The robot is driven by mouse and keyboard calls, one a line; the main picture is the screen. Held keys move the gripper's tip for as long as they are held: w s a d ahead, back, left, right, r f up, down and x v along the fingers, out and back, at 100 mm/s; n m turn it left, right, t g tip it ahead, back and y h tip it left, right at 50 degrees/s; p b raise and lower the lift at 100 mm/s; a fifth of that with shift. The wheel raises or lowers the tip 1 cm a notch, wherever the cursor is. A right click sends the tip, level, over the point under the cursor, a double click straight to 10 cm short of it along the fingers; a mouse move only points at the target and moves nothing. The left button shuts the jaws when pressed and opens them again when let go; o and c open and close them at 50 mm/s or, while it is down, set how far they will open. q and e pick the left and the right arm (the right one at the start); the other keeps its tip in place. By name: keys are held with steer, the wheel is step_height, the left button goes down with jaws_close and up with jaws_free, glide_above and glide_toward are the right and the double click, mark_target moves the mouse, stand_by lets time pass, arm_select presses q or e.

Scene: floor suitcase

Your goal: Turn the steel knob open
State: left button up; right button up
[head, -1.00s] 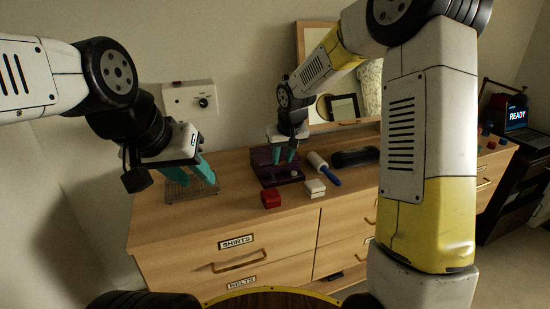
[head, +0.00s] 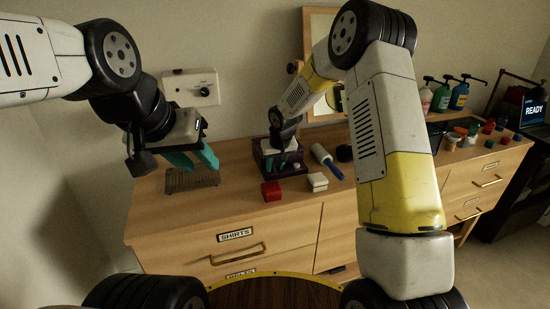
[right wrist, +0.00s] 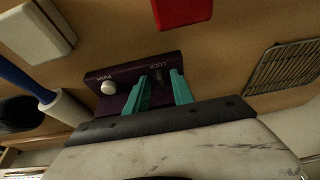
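A dark purple box (head: 272,168) stands on the dresser top. In the right wrist view its panel (right wrist: 115,73) carries a pale round button (right wrist: 108,88) under the word PUSH and a dark greyish knob (right wrist: 157,76) beside the word LOCK. My right gripper (right wrist: 160,78) is over the box with its teal fingers apart, one on each side of that knob; I cannot tell whether they touch it. It also shows in the head view (head: 281,162), partly hidden by its own wrist. My left gripper (head: 194,160) is above a wire rack, apparently empty; its finger gap is unclear.
A red block (head: 271,191), a white block (head: 317,182) and a blue-handled roller (head: 327,162) lie near the box. The wire rack (head: 190,180) is at the left. A wall plate (head: 190,88) has a black knob. Pump bottles (head: 441,97) stand at the right.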

steer(key=shift+c, duration=0.2)
jaws_close()
steer(key=shift+d+n, duration=0.1)
steer(key=shift+n, duration=0.3)
steer(key=n, duration=0.1)
steer(key=n+y, duration=0.1)
steer(key=n, duration=0.1)
steer(key=shift+w+d+n+g, duration=0.2)
steer(key=shift+d+n+g, duration=0.1)
steer(key=shift+g, duration=0.1)
steer(key=shift+w+n+g+y, duration=0.1)
steer(key=shift+n+g+y, duration=0.25)
steer(key=shift+n, duration=0.75)
steer(key=shift+w+n+g+y, duration=0.1)
steer(key=shift+n+g+y, duration=0.25)
steer(key=shift+n, duration=0.75)
steer(key=shift+d, duration=0.1)
steer(key=shift+o, duration=0.2)
jaws_free()
